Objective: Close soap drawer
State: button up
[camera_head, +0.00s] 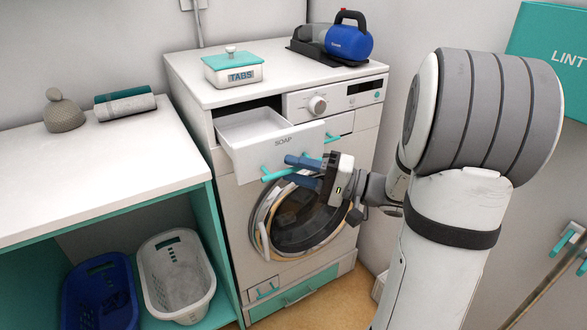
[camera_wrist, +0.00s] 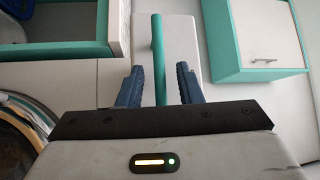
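The soap drawer (camera_head: 268,143) is pulled out of the top left of the washing machine, its white front marked SOAP and its inside showing. Its teal bar handle (camera_head: 277,171) runs across the front. My gripper (camera_head: 293,170) is in front of the drawer at the handle, its blue fingers pointing left. In the wrist view the handle (camera_wrist: 157,45) passes between my gripper's two fingers (camera_wrist: 160,84), with a gap on each side. The gripper is open around it and holds nothing. Part of the handle is hidden behind the fingers in the head view.
The washing machine (camera_head: 222,170) has a round door (camera_head: 305,216) below the drawer. A TABS box (camera_head: 233,70) and a blue appliance (camera_head: 348,42) stand on its top. A white counter (camera_head: 90,180) stands left, with two baskets beneath. A wall is close behind my arm at right.

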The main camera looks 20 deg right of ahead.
jog(key=shift+w+a, duration=0.25)
jog(key=shift+a, duration=0.15)
grip_shut()
dwell(0.4)
